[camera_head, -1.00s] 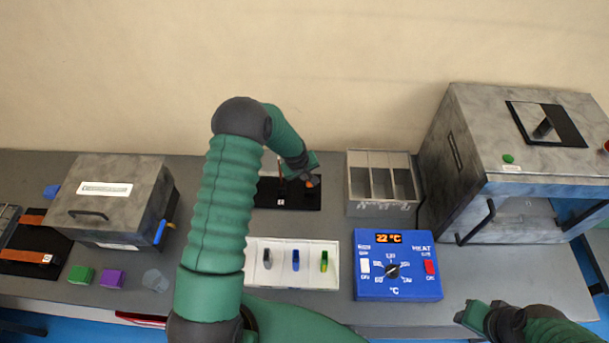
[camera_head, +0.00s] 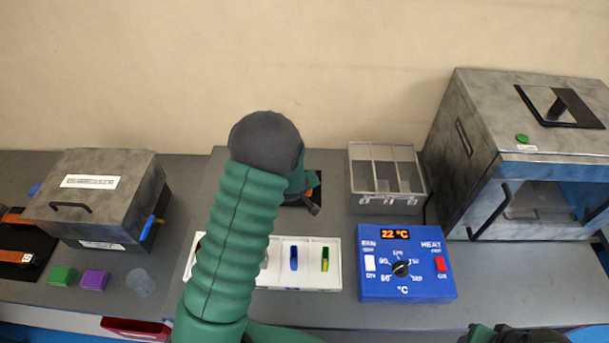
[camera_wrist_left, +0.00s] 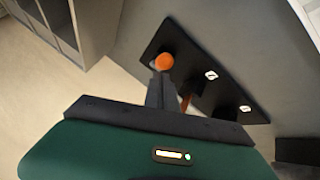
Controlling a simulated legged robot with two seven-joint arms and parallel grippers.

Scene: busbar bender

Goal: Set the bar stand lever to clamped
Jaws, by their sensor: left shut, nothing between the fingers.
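A black plate (camera_wrist_left: 215,85) shows in the left wrist view, with an orange knob (camera_wrist_left: 164,62) near its end and two small white labels. This looks like the bar stand and its lever. My left gripper (camera_wrist_left: 160,90) is shut and empty, its fingertips right at the knob; I cannot tell whether they touch. An orange-brown strip (camera_wrist_left: 186,102) shows beside the fingers. In the head view my left arm hides most of the plate (camera_head: 319,188), and the gripper (camera_head: 312,207) is over it. The lever's setting is unclear. My right gripper (camera_head: 482,333) is cut off at the bottom edge.
A grey divided bin (camera_head: 387,207) stands right of the plate. A white tray (camera_head: 312,277) with coloured pieces and a blue heat control box (camera_head: 408,285) are in front. A large grey oven-like box (camera_head: 480,150) is at right, a smaller grey box (camera_head: 95,205) at left.

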